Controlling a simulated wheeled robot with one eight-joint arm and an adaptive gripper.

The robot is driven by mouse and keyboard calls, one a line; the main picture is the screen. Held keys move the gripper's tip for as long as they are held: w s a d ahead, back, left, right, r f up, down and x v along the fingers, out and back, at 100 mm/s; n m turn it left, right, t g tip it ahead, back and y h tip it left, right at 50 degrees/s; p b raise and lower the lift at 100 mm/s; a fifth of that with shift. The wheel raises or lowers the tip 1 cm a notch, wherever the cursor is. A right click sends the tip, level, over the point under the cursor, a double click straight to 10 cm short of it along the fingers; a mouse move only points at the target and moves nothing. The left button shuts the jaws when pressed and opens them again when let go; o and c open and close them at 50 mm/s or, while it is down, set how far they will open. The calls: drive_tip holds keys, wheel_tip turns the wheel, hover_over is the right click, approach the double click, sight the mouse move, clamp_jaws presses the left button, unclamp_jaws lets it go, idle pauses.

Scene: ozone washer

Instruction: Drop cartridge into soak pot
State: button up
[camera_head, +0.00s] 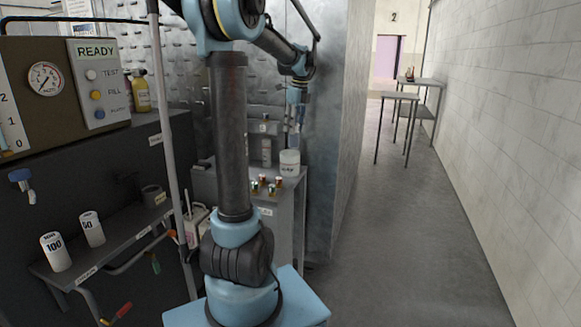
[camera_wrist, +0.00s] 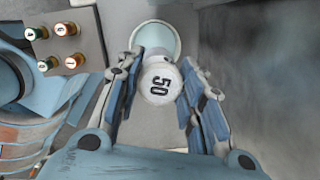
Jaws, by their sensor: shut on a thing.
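My gripper (camera_wrist: 160,88) is shut on a white cartridge (camera_wrist: 159,82) marked "50", with its round end facing the wrist camera. In the head view my gripper (camera_head: 296,112) points down above the soak pot, and the held cartridge is hard to make out there. The soak pot (camera_head: 289,165) is a white round vessel at the right end of the counter. In the wrist view the pot's open mouth (camera_wrist: 158,35) shows pale blue-green just beyond the cartridge. The cartridge overlaps the near edge of the pot; I cannot tell the height between them.
Several small coloured-capped vials (camera_wrist: 60,45) stand on the counter (camera_head: 240,183) left of the pot. A grey bottle (camera_head: 266,152) stands behind. Cartridges marked "100" (camera_head: 55,252) and "50" (camera_head: 92,229) stand on the left shelf. A tall metal wall (camera_head: 340,110) is close on the right.

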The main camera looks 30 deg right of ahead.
drive_tip(key=shift+f, duration=1.05)
drive_tip(key=o, duration=1.2)
drive_tip(key=shift+r, duration=0.1)
drive_tip(key=r, duration=0.4)
drive_tip(key=s+r, duration=0.1)
drive_tip(key=r, duration=0.6)
drive_tip(key=shift+s+d+r, duration=0.25)
drive_tip(key=shift+d+r, duration=0.05)
drive_tip(key=shift+r, duration=0.05)
